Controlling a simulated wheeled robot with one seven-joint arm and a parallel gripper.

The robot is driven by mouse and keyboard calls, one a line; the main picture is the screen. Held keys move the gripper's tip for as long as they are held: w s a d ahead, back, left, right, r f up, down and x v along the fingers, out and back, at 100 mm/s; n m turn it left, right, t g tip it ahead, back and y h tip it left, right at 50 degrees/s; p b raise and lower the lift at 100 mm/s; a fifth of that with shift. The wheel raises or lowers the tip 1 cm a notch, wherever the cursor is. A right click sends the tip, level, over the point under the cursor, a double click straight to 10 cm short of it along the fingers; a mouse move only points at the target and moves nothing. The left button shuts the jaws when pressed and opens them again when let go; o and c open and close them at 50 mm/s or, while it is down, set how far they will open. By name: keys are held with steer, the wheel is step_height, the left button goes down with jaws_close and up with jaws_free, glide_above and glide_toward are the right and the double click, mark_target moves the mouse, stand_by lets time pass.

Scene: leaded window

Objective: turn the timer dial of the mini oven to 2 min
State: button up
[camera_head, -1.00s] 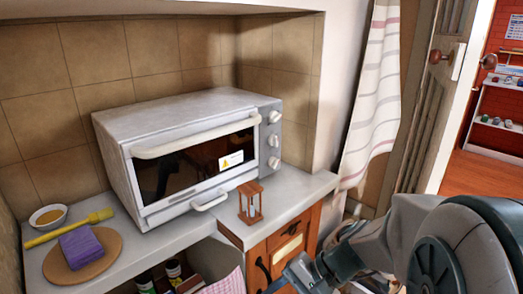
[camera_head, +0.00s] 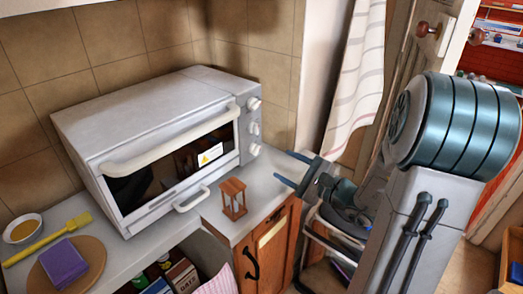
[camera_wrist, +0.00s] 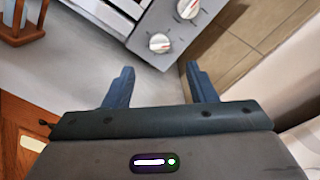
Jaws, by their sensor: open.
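The white mini oven (camera_head: 150,110) stands on the counter. Three round pale dials are stacked on its grey right panel: top (camera_head: 254,104), middle (camera_head: 254,128) and bottom (camera_head: 254,149). I cannot tell which is the timer dial. In the wrist view two dials show, one near (camera_wrist: 159,43) and one farther (camera_wrist: 188,9), each with a red mark; their scales are too small to read. My gripper (camera_head: 290,169) is open and empty, right of the oven and apart from the dials. In the wrist view its fingers (camera_wrist: 159,70) point toward the near dial.
A wooden hourglass (camera_head: 233,198) stands on the counter (camera_head: 205,228) in front of the oven's right side. A round board (camera_head: 90,270) with a purple sponge, a yellow brush and a bowl are at the left. Tiled wall lies behind; a striped curtain (camera_head: 355,75) hangs at right.

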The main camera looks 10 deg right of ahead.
mark_target(258, 151)
steer(key=x, duration=0.9)
steer(key=shift+w+a+p, duration=0.2)
steer(key=shift+w+p, duration=0.05)
steer(key=shift+p, duration=0.1)
steer(key=c, duration=1)
steer(key=shift+o, duration=0.2)
